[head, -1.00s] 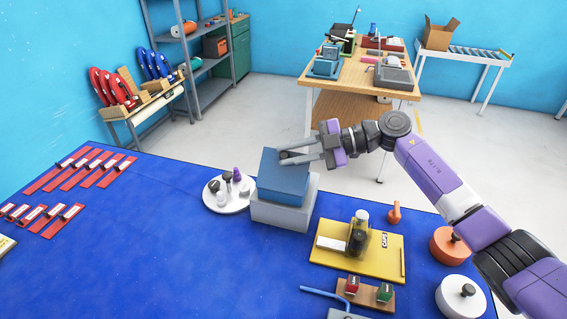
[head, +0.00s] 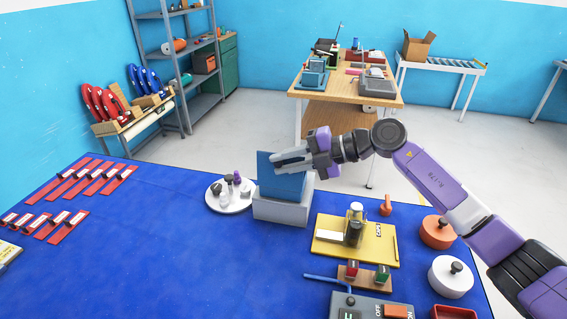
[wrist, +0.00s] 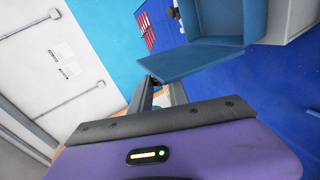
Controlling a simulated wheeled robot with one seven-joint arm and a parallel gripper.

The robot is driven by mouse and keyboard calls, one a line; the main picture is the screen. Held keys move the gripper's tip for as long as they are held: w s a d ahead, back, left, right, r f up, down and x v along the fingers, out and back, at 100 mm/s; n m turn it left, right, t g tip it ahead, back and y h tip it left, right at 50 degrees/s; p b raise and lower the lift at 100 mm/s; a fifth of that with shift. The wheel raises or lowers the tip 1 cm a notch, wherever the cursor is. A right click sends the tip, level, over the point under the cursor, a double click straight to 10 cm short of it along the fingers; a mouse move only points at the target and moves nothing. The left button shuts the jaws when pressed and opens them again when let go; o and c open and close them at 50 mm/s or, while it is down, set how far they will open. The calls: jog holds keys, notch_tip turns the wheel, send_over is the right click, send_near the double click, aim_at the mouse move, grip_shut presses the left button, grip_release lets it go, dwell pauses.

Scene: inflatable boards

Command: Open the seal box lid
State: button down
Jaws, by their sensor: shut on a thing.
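The seal box (wrist: 222,22) is blue and sits on a pale grey block. The wrist view shows into its open inside. Its lid (head: 283,186) is a flat blue panel, tilted up steeply in the head view and hiding most of the box there. The lid also shows in the wrist view (wrist: 195,63) as a panel swung away from the box. My gripper (head: 280,160) is shut on the lid near its edge, with the fingers reaching in from the right. In the wrist view the fingers meet the lid's near corner; the exact contact is partly hidden.
A round white tray (head: 241,207) with small pieces stands close left of the grey block (head: 283,211). A yellow board (head: 330,248) with bottles lies to the right in front. Orange and white round pots stand further right. The blue mat (head: 170,250) is clear at front left.

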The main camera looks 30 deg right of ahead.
dwell(0.4)
jog(key=c, duration=1.3)
grip_release()
jog(key=shift+s, duration=0.1)
jog(key=b+v, duration=0.2)
jog(key=v, duration=0.5)
jog(key=shift+s+d+r, duration=0.2)
jog(key=shift+d, duration=0.05)
